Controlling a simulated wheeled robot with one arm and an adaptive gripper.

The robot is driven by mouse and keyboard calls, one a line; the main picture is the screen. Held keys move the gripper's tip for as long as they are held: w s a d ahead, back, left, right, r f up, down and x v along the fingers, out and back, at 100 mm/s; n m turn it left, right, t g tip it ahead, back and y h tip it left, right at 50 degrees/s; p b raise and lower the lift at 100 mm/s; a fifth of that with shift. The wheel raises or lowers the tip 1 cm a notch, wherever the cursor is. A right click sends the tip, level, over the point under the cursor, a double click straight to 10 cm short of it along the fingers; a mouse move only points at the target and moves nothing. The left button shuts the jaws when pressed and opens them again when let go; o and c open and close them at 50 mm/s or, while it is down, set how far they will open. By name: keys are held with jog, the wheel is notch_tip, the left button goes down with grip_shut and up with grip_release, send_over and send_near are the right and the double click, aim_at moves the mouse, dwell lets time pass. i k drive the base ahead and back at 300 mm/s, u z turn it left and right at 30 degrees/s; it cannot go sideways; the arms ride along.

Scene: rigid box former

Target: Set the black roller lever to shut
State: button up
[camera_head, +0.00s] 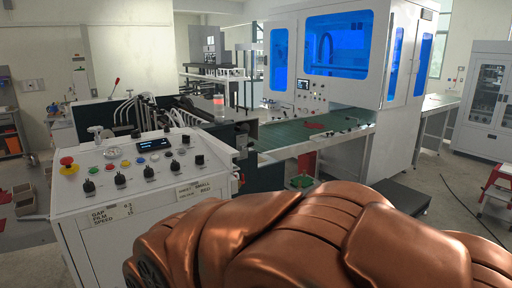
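The box former's white control panel (150,165) stands at the left, with several black knobs and levers on its sloped top. A black upright part (242,137) sits at the panel's far right end, beside the rollers. I cannot tell for sure which piece is the black roller lever or how it is set. A thin lever with a red grip (116,86) stands behind the panel. My copper-coloured arm (320,240) fills the lower right foreground. My gripper's fingertips do not show.
A red emergency button (67,162) and a small display (153,144) are on the panel. Dark rollers (165,108) lie behind it. A green conveyor (315,133) runs right to a white cabinet with blue windows (340,45). Open floor (440,185) lies at the right.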

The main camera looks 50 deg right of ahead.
aim_at(251, 144)
jog(key=z, duration=1.35)
